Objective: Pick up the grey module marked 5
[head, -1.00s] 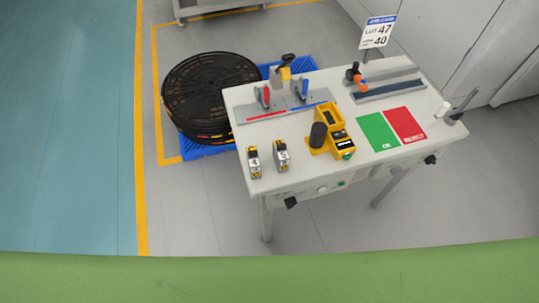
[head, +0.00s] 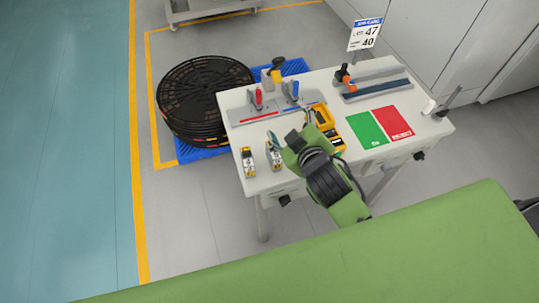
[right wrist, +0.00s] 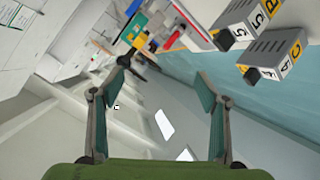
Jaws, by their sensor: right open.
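The grey module marked 5 (head: 274,158) lies near the front left of the white table, with yellow and black parts on its ends. My right gripper (head: 283,139) hangs above and beside it and hides part of it. In the right wrist view the module marked 5 (right wrist: 247,16) is at the top right, outside my open fingers (right wrist: 160,82), with nothing between them. A similar module marked 4 (head: 249,161) lies to its left; it also shows in the right wrist view (right wrist: 272,56). My left gripper is not in view.
A yellow device (head: 325,117) stands right of my gripper, partly hidden by my arm. A fixture with red and blue levers (head: 272,105) is behind. Green (head: 366,129) and red (head: 394,122) mats lie to the right. Black reels (head: 205,90) stand on a blue pallet left of the table.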

